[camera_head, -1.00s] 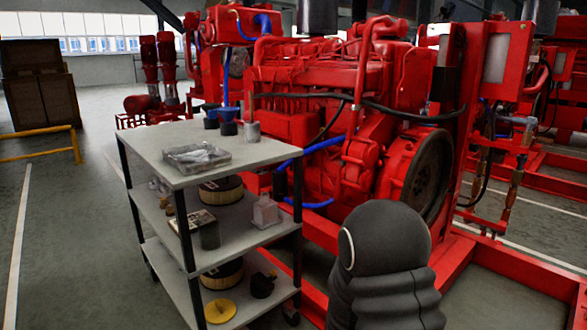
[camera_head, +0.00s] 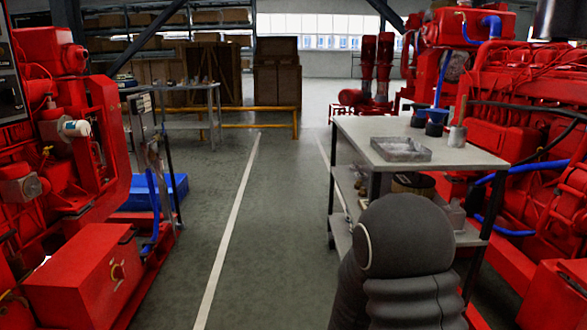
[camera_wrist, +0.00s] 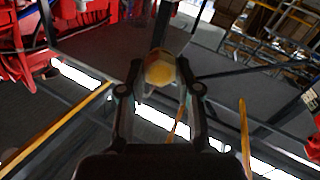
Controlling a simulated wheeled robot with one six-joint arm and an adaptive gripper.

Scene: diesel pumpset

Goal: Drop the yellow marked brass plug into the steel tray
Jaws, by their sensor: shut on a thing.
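My gripper (camera_wrist: 160,75) shows in the wrist view, its two dark fingers shut on the brass plug (camera_wrist: 160,69). The plug has a yellow end facing the camera and sits between the fingertips. The gripper itself does not show in the head view, where only a dark rounded part of my arm stands in front. A grey metal tray (camera_head: 401,158), which looks like the steel tray, lies on the top of the cart at the right in the head view. What lies in the tray is too small to tell.
The cart (camera_head: 468,158) has a pale top with dark cups near its back edge. Red engines stand at the right and left. A red box (camera_head: 75,290) is at the lower left. A worktable (camera_head: 180,88) stands farther back. The floor aisle between is clear.

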